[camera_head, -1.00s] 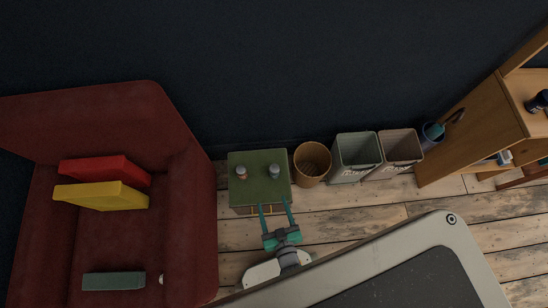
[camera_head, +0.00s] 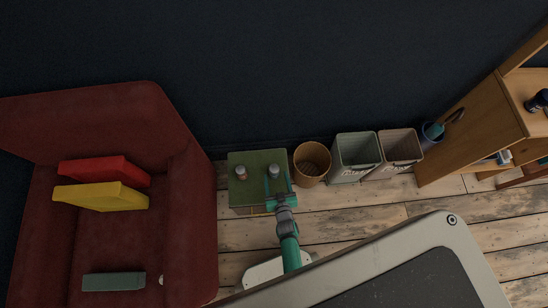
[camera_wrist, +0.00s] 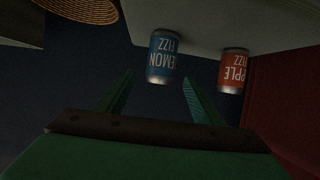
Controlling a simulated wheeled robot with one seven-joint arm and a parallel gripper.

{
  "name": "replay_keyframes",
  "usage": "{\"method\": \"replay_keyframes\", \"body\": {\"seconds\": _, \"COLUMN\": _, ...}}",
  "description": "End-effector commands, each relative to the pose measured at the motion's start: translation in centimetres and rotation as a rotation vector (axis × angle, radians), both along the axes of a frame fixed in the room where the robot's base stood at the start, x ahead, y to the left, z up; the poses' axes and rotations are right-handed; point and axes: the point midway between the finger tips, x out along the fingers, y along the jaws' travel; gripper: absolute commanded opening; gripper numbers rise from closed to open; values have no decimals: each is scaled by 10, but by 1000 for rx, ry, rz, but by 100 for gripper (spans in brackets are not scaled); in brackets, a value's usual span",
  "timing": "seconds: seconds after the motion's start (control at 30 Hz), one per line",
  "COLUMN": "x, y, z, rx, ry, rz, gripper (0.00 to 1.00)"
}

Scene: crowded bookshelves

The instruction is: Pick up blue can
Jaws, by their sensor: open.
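The blue can (camera_wrist: 163,56), lettered "LEMON FIZZ", appears upside down in the wrist view, in front of and between my two fingers. In the head view it is the right-hand can (camera_head: 273,171) on the small green table (camera_head: 256,160). A red can (camera_wrist: 233,70), lettered "FIZZ", stands beside it; in the head view it is the left-hand can (camera_head: 241,172). My gripper (camera_head: 277,184) is open over the table's front right part. Its fingers reach toward the blue can, with no contact visible.
A red armchair (camera_head: 190,220) with books stands left of the table. A wicker basket (camera_head: 312,178), a green-grey bin (camera_head: 336,158) and a pinkish bin (camera_head: 384,150) stand to the right. A dark wall (camera_head: 250,70) is behind. Wooden floor (camera_head: 350,215) lies open in front of the bins.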

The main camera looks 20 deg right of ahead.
Motion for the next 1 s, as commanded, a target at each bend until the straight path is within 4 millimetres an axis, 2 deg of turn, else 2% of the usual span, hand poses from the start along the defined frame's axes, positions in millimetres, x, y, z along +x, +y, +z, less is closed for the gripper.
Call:
{"method": "replay_keyframes", "body": {"seconds": 0.23, "x": 12, "y": -1, "z": -5, "rx": 1, "ry": 0, "rz": 2, "gripper": 62}}
{"method": "replay_keyframes", "body": {"seconds": 0.6, "x": 48, "y": -9, "z": -23, "rx": 0, "ry": 0, "rz": 2, "gripper": 62}}
{"method": "replay_keyframes", "body": {"seconds": 0.93, "x": 52, "y": -10, "z": -25, "rx": 1, "ry": 0, "rz": 2, "gripper": 62}}
{"method": "replay_keyframes", "body": {"seconds": 0.97, "x": 52, "y": -10, "z": -25, "rx": 1, "ry": 0, "rz": 2, "gripper": 60}}
{"method": "replay_keyframes", "body": {"seconds": 1.0, "x": 52, "y": -10, "z": -25, "rx": 1, "ry": 0, "rz": 2, "gripper": 50}}
